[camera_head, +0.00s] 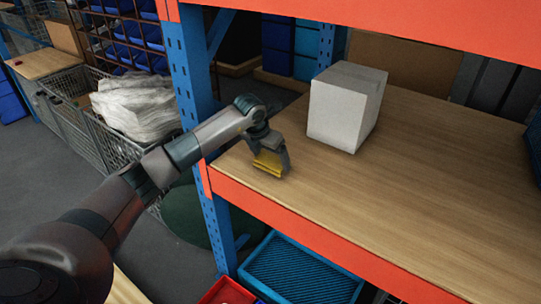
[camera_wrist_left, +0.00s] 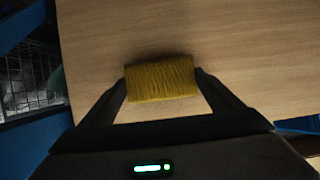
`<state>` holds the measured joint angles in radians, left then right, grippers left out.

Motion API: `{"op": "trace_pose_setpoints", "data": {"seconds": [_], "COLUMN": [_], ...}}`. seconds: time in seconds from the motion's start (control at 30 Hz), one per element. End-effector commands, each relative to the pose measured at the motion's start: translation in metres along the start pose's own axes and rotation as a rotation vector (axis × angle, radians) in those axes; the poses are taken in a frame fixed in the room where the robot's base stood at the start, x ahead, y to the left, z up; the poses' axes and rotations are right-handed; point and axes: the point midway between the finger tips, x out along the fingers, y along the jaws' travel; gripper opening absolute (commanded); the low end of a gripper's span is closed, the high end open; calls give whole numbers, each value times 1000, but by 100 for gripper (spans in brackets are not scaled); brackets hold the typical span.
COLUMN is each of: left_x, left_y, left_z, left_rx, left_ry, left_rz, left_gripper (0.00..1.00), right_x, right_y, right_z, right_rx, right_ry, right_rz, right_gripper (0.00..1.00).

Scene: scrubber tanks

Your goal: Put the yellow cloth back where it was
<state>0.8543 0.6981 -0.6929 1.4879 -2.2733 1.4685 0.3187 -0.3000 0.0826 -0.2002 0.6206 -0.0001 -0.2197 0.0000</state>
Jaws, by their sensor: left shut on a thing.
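My left gripper (camera_head: 270,165) is shut on the yellow cloth (camera_head: 268,163), over the left end of the wooden shelf (camera_head: 430,180). In the left wrist view the cloth (camera_wrist_left: 160,80) is a small ribbed yellow block between the two fingertips of the gripper (camera_wrist_left: 161,82). The wooden surface shows right behind it. I cannot tell whether the cloth touches the shelf or hangs just above it. My right gripper is in neither view.
A white box (camera_head: 345,108) stands on the shelf, right of my gripper. A blue post (camera_head: 192,70) and orange beams (camera_head: 330,245) frame the shelf. A blue tray (camera_head: 300,272) sits below. A wire cart with white sacks (camera_head: 135,105) stands at left. The shelf's front right is clear.

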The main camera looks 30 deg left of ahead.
Motion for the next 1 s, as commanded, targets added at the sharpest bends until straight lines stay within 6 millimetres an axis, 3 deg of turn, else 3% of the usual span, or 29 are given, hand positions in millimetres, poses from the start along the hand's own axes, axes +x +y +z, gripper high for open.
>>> {"op": "trace_pose_setpoints", "data": {"seconds": [0.47, 0.5, 0.57, 1.0], "left_x": [8, 8, 7, 1], "left_y": [0, 0, 0, 0], "left_z": [-4, -3, -3, -2], "left_rx": [1, 1, 1, 1], "left_ry": [-1, -1, -1, -2], "left_rz": [1, 1, 1, 1], "left_gripper": [64, 90, 100, 100], "right_x": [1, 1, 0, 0], "right_y": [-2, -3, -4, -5], "right_z": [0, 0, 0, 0], "right_rx": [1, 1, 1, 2], "right_ry": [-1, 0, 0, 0], "right_rz": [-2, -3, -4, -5], "right_gripper": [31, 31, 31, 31]}}
